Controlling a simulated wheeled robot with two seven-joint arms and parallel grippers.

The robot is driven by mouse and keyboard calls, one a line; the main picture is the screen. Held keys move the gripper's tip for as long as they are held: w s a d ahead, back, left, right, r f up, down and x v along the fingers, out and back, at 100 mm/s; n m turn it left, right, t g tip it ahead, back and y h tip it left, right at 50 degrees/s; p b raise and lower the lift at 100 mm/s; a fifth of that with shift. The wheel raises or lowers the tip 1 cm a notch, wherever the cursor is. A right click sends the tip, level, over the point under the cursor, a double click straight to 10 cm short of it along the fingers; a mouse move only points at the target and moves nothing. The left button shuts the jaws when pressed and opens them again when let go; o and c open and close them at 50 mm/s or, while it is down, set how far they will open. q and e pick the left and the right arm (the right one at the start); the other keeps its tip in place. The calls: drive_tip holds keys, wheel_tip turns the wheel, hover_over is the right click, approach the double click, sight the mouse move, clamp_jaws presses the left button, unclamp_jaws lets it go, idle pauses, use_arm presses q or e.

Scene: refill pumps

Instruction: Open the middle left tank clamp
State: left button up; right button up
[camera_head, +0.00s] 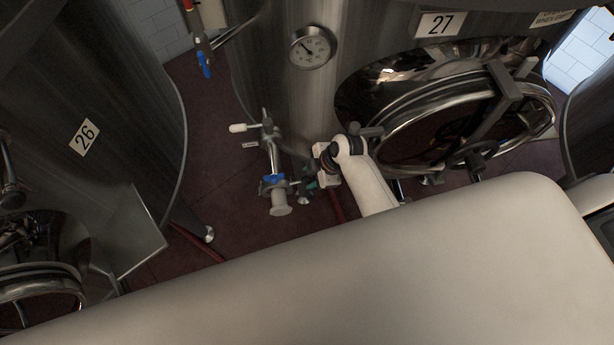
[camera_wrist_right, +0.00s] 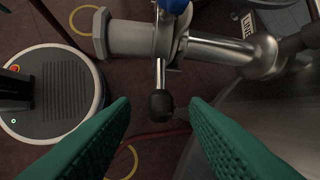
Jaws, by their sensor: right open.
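A metal pipe fitting with a blue handle (camera_head: 272,179) hangs at the front of the tank marked 27, left of centre in the head view. In the right wrist view a grey pipe flange (camera_wrist_right: 104,34) joins a metal pipe, and a short metal lever with a black knob (camera_wrist_right: 161,103) points down from it. I cannot tell which part is the clamp. My right gripper (camera_head: 309,188) is just right of the fitting, and its green fingertips (camera_wrist_right: 159,100) are open. The knob shows in the gap between them, with no visible contact. My left gripper is out of view.
A round hatch (camera_head: 440,128) with a metal rim is right of the fitting, and a gauge (camera_head: 312,47) is above. Tank 26 (camera_head: 85,165) stands at the left. Dark red floor lies between the tanks.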

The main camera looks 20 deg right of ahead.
sight(306, 180)
drive_tip(key=shift+x, duration=1.6)
clamp_jaws()
